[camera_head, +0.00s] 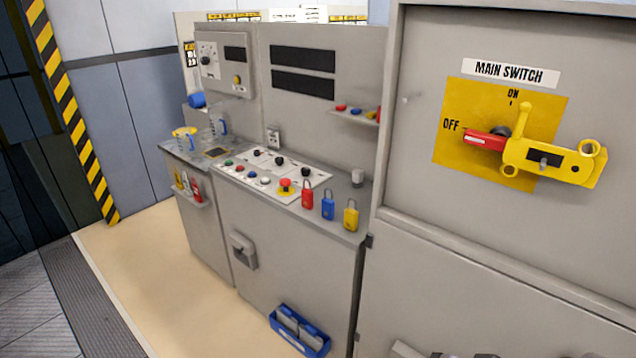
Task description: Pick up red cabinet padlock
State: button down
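A red padlock (307,197) with a shackle on top stands upright near the front edge of the grey console (345,213), to the right of a red push button on a yellow base. A blue padlock (328,207) and a yellow padlock (350,217) stand to its right, with small gaps between them. Nothing is touching or covering the red padlock.
The main switch (488,139) with a red handle and yellow lockout bar is on the right cabinet (480,235), which stands beside the console. A blue bin (301,332) is low on the console's front. A small shelf (352,116) holds colored items. The floor (165,280) at left is clear.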

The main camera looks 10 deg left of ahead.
aim_at(307, 195)
jog(key=i+j, duration=0.5)
jog(key=j, duration=0.15)
jog(key=i+j, duration=0.55)
jog(key=j, duration=0.15)
jog(key=i+j, duration=0.5)
jog(key=j, duration=0.15)
jog(key=i+j, duration=0.55)
jog(key=j, duration=0.15)
